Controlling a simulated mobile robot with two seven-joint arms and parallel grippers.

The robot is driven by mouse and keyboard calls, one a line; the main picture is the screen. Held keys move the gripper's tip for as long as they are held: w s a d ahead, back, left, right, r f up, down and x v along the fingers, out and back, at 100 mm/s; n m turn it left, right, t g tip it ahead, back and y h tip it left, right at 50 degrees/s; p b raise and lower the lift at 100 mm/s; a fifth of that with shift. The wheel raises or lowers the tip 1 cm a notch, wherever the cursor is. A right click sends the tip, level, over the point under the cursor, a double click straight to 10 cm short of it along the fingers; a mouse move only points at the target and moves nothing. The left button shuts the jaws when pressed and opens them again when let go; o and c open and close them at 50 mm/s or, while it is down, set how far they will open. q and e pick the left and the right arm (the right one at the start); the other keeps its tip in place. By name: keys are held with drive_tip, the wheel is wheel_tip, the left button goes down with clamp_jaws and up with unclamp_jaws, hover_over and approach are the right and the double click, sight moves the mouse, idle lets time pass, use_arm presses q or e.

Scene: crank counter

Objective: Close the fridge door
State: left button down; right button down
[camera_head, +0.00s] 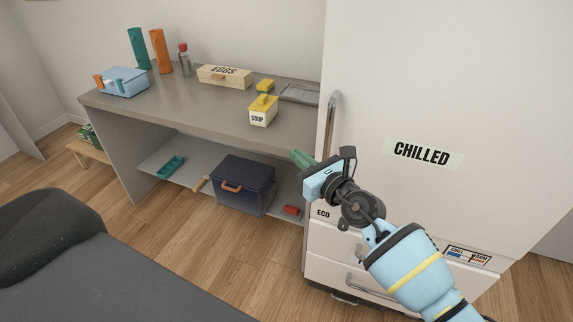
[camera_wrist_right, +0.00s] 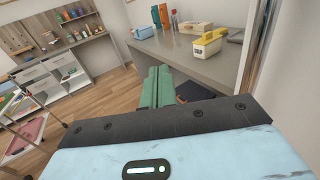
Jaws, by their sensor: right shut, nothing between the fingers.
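The fridge door (camera_head: 450,90) is a large white panel with a "CHILLED" label and fills the right of the head view. Its vertical metal handle (camera_head: 333,115) is at its left edge. No open gap or fridge interior shows, and the door looks flush or nearly flush above the drawer front; a small gap cannot be ruled out. My right gripper (camera_head: 302,159) has green fingers, shut and empty, at the door's left edge below the handle. Contact with the door cannot be told. In the right wrist view its fingers (camera_wrist_right: 157,88) lie together. My left gripper is out of view.
A grey counter (camera_head: 200,108) stands left of the fridge, bearing an eggs box (camera_head: 224,77), a soup container (camera_head: 263,111) and a blue box (camera_head: 123,82). A dark blue crate (camera_head: 243,184) sits on the shelf below. Fridge drawers (camera_head: 345,250) are under the door.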

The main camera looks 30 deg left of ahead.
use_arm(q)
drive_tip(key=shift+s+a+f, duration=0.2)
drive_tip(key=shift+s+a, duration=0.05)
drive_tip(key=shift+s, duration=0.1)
use_arm(e)
drive_tip(key=shift+s+a, duration=0.2)
drive_tip(key=shift+s, duration=1.3)
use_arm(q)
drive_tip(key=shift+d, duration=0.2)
use_arm(e)
drive_tip(key=shift+d, duration=0.1)
